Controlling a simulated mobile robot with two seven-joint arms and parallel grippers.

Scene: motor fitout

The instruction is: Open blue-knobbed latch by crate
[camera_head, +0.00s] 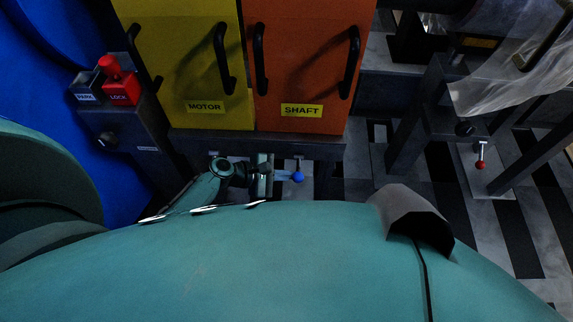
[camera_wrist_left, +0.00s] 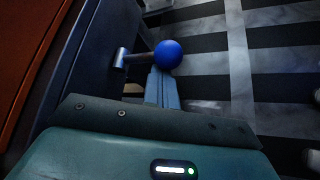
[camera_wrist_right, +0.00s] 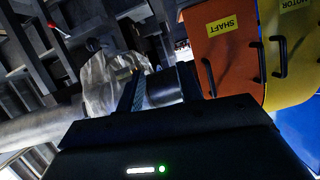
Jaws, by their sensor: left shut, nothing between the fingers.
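The blue-knobbed latch (camera_head: 298,177) sits below the front edge of the orange SHAFT crate (camera_head: 300,80). In the left wrist view its blue ball (camera_wrist_left: 168,54) stands on a short metal stem from the dark panel. My left gripper (camera_head: 265,178) is shut and empty, just left of the knob in the head view. In the left wrist view its closed fingertips (camera_wrist_left: 162,76) are right at the ball's lower edge; I cannot tell whether they touch. My right gripper (camera_wrist_right: 160,80) shows in its wrist view with its fingers apart, away from the latch.
A yellow MOTOR crate (camera_head: 190,65) stands left of the orange one. A red LOCK button (camera_head: 118,85) is on a box at the left. A red-knobbed lever (camera_head: 480,163) and plastic-wrapped item (camera_head: 510,75) are at the right. Striped floor (camera_head: 440,215) lies below.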

